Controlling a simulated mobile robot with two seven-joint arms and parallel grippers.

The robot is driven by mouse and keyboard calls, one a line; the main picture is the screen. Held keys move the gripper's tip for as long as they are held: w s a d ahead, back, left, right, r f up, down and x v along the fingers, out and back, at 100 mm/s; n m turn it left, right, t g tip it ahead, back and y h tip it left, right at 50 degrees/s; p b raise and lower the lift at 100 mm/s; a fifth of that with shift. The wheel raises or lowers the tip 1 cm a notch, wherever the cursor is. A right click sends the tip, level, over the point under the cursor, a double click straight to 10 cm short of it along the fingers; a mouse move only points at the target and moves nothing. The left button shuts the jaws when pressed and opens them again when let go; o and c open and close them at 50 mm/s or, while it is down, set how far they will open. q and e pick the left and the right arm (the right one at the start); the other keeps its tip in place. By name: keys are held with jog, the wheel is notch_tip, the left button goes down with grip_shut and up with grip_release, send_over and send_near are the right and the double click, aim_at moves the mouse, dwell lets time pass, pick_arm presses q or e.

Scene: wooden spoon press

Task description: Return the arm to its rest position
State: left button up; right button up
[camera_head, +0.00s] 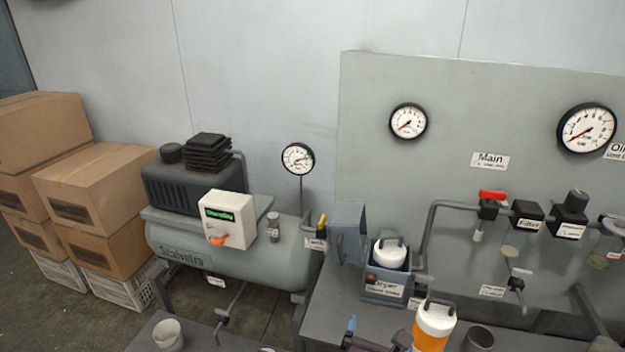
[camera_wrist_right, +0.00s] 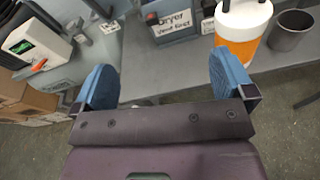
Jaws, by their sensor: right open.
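My right gripper (camera_head: 376,338) shows at the bottom edge of the head view, just left of an orange and white canister (camera_head: 433,325). In the right wrist view, the right gripper (camera_wrist_right: 166,78) has its two blue fingers spread wide, with nothing held between them. The grey bench (camera_wrist_right: 150,68) shows beyond the fingers. The canister also shows in that view (camera_wrist_right: 243,30), above the right finger; I cannot tell the gap in depth. Most of my right arm is out of the head view. My left gripper is in neither view.
A compressor tank (camera_head: 230,257) with a white switch box (camera_head: 228,215) stands left of the bench. A dryer unit (camera_head: 388,290) and a dark cup (camera_head: 478,338) are near the canister. A gauge panel (camera_head: 440,95) stands behind. Cardboard boxes (camera_head: 95,185) are stacked at left.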

jog(key=s+d+f+m+g+y, duration=0.1)
jog(key=s+d+f+m, duration=0.5)
jog(key=m, duration=0.9)
jog(key=s+d+f+m+g+y, duration=0.2)
jog(key=s+d+f+m, duration=0.5)
jog(key=m, duration=0.7)
jog(key=s+d+y, duration=0.1)
jog(key=d, duration=0.1)
jog(key=shift+s+d+m+g, duration=0.15)
jog(key=shift+d+m+g, duration=0.15)
jog(key=shift+d+m, duration=0.1)
jog(key=shift+a, duration=0.1)
jog(key=shift+c, duration=0.3)
